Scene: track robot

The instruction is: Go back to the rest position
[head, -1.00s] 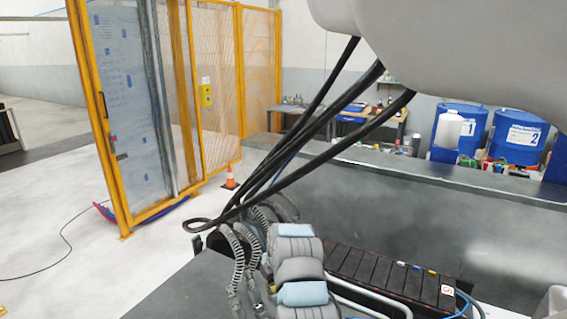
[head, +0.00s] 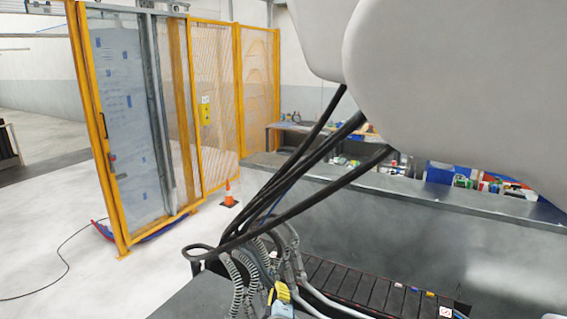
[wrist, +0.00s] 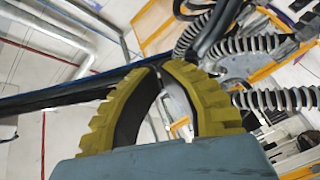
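My gripper (wrist: 159,70) shows in the wrist view with two curved yellow fingers with dark inner faces. Their tips come together at the top, with a narrow empty gap lower down between them. Nothing is held. In the head view, a yellow part of my gripper (head: 278,293) shows at the bottom edge, close to the cables and hoses. The rest of it is cut off by the frame. My large white arm links fill the upper right of the head view.
A grey bench (head: 400,228) with a dark slatted strip (head: 345,283) lies in front. A yellow-framed fence (head: 110,150) stands at left, with an orange cone (head: 229,195) near it. A worktable (head: 290,126) stands behind.

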